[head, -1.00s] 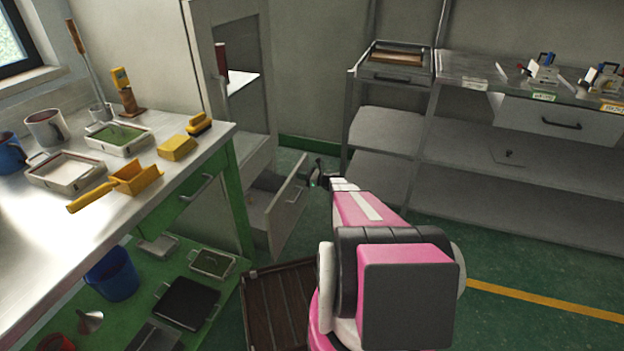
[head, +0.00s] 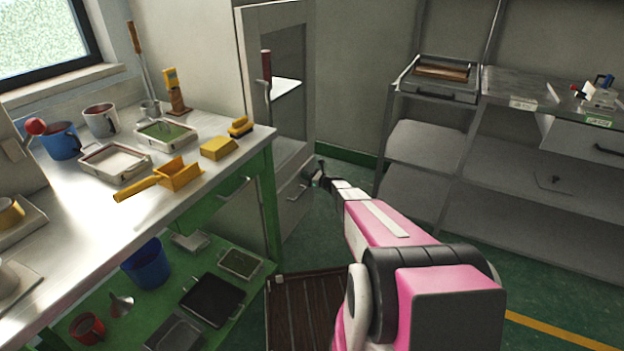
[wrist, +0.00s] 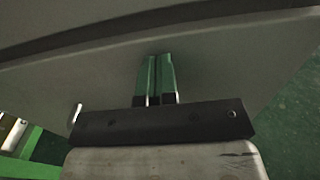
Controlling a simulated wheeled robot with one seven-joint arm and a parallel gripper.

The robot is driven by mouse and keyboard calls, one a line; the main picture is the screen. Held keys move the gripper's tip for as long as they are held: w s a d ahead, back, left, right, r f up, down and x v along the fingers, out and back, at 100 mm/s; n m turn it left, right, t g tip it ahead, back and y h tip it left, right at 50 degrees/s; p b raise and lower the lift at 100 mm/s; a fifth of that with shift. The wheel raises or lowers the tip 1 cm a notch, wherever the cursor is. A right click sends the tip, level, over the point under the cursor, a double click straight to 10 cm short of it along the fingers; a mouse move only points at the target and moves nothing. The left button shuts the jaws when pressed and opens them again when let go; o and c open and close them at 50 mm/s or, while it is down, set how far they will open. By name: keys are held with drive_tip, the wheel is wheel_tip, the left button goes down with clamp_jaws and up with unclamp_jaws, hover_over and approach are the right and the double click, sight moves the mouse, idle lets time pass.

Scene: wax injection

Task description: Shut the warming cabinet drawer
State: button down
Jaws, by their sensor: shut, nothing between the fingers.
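The warming cabinet (head: 262,75) is a tall grey cabinet behind the green workbench, and its upper compartment is open to view. Its drawer front (head: 294,200) is low on the cabinet and looks flush or nearly flush with it; a small gap cannot be ruled out. My gripper (head: 318,176) is at the drawer front's upper right edge. In the wrist view its two green fingertips (wrist: 155,78) are together with nothing between them, against or very close to the grey drawer front (wrist: 215,75). The drawer handle (wrist: 75,112) shows at the left there.
The green workbench (head: 90,210) at left holds mugs, trays and a yellow scoop (head: 180,174). A slatted brown mat (head: 300,308) lies on the floor before it. Grey shelving (head: 440,150) stands at the right. Green floor is open between them.

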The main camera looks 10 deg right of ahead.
drive_tip(key=shift+w+a, duration=0.45)
drive_tip(key=shift+a, duration=0.15)
drive_tip(key=shift+w+a, duration=0.15)
drive_tip(key=v, duration=1.5)
drive_tip(key=s+a+r+n+g+h, duration=0.2)
drive_tip(key=s+a+r+n+g, duration=0.3)
drive_tip(key=s, duration=0.4)
drive_tip(key=s+a+r+n+g+h, duration=0.2)
drive_tip(key=s+a+r+n+g, duration=0.1)
drive_tip(key=s+a+n, duration=0.5)
drive_tip(key=s+d+r+n+g+h, duration=0.1)
drive_tip(key=s+d+r+n+h, duration=0.1)
drive_tip(key=s, duration=0.5)
drive_tip(key=s+d+r+n+h, duration=0.2)
drive_tip(key=s+r+n+h, duration=0.3)
drive_tip(key=s, duration=0.3)
drive_tip(key=s+d+r+n+g+h, duration=0.1)
drive_tip(key=s+d+r+n+h, duration=0.1)
drive_tip(key=s+n, duration=0.3)
drive_tip(key=shift+s+r+g+h, duration=0.3)
drive_tip(key=shift+s+r+h, duration=0.45)
drive_tip(key=shift+s, duration=0.45)
drive_tip(key=shift+d, duration=0.15)
